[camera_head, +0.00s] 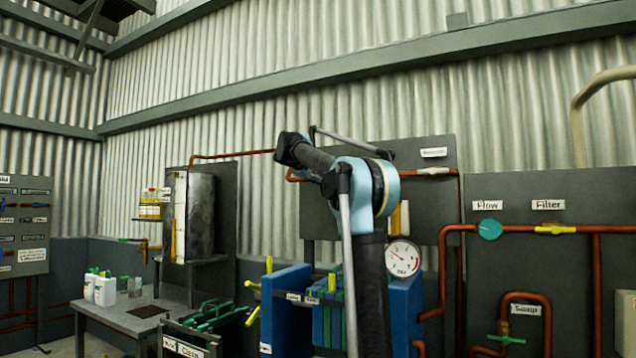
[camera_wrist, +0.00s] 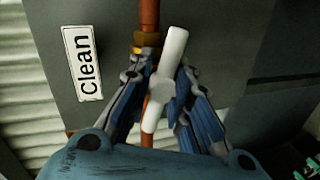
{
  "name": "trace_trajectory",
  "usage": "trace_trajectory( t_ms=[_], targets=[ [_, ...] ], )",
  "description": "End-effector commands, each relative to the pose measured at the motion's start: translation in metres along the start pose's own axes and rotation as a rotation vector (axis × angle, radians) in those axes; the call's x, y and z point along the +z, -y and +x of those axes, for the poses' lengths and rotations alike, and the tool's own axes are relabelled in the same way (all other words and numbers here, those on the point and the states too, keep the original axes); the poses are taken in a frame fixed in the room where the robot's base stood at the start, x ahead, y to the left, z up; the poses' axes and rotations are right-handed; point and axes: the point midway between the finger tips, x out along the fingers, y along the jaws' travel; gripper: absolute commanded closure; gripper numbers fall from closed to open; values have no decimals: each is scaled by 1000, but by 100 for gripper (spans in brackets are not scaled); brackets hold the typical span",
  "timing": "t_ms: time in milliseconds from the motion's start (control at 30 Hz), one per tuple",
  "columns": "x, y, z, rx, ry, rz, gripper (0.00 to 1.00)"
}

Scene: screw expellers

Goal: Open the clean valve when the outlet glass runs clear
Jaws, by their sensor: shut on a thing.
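In the camera_wrist view, the clean valve has a white lever (camera_wrist: 173,50) on a copper pipe (camera_wrist: 149,14) with a brass fitting (camera_wrist: 147,41). A "Clean" label (camera_wrist: 83,62) is on the grey panel to its left. My gripper (camera_wrist: 162,84) is shut on the lever's middle, one finger on each side. The lever lies close to the pipe's line, its top tilted right. My gripper is not visible in the camera_head view. A pale yellow upright tube (camera_head: 400,218) shows there above the gauge (camera_head: 403,258); I cannot tell if it is the outlet glass.
The right panel (camera_head: 575,210) carries copper pipes, a "Flow" valve (camera_head: 489,229) and a "Filter" valve (camera_head: 556,229). A bench (camera_head: 125,318) with white bottles (camera_head: 104,289) is at left.

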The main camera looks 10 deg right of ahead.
Motion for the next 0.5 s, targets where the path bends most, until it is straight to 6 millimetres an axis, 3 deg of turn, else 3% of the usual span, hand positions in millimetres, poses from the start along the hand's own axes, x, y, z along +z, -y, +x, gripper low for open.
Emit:
trace_trajectory(
  t_ms=[500],
  targets=[
    [-2,4,-1,10,47,-180,100]
  ],
)
